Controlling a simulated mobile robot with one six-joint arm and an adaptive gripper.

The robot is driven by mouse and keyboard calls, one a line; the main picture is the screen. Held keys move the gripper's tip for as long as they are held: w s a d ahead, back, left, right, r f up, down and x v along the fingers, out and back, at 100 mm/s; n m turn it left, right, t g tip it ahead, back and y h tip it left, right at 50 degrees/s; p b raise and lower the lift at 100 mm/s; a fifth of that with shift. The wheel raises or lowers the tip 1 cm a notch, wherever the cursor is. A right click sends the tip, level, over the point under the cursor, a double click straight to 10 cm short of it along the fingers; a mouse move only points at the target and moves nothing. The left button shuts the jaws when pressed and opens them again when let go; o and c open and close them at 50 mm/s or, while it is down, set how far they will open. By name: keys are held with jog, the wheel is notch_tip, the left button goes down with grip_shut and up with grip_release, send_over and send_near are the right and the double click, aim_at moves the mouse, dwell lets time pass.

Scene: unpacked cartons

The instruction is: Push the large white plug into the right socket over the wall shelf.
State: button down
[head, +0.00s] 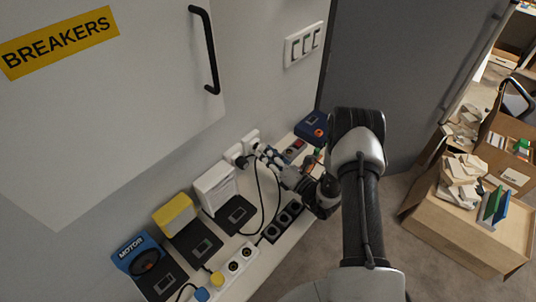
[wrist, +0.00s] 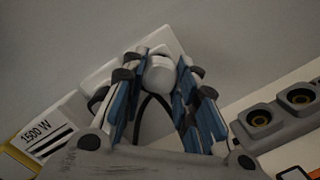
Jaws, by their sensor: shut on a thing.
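My gripper (head: 268,154) is at the wall over the shelf (head: 262,268), close to the right socket (head: 251,137). In the wrist view its blue-padded fingers (wrist: 158,98) are shut on the large white plug (wrist: 159,75), which lies between their tips. The white socket plate (wrist: 100,55) is right behind the plug. I cannot tell whether the plug is in the socket or just in front of it. The left socket (head: 231,151) has a dark plug (head: 241,161) in it. The right socket's face is mostly hidden by the gripper and plug.
A white box (head: 215,188), a yellow device (head: 174,212) and a blue motor unit (head: 138,255) stand along the shelf. A dark socket strip (head: 282,222) lies near its front edge. A blue box (head: 312,127) is at the far end. Black cords hang below the sockets.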

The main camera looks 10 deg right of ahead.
jog(key=shift+w+a+b, duration=0.4)
jog(key=shift+w, duration=0.1)
dwell(1.4)
jog(key=c, duration=1.2)
grip_release()
